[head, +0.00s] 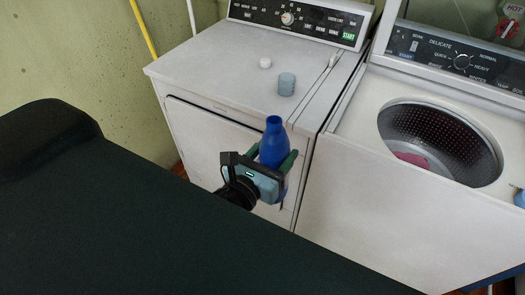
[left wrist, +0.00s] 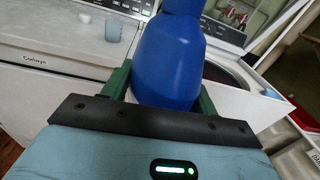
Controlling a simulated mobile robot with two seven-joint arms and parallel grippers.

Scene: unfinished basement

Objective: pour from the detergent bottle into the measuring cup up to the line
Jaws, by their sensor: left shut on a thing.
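The blue detergent bottle (head: 274,143) is upright and uncapped at the top, held in front of the dryer's front edge. My left gripper (head: 276,165) is shut on it, with green fingers on either side of its body. The bottle also fills the middle of the left wrist view (left wrist: 168,60). The measuring cup (head: 286,84), pale blue-grey, stands upright on the dryer top, beyond the bottle and apart from it. The cup also shows in the left wrist view (left wrist: 113,30). The inside of the cup is not clear. My right gripper is not in view.
A small white cap (head: 265,62) lies on the dryer top (head: 205,65), left of the cup. A white spoon-like item (head: 333,60) lies near the dryer's right side. The washer (head: 365,110) at right has an open drum with something pink inside. The dryer's left half is clear.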

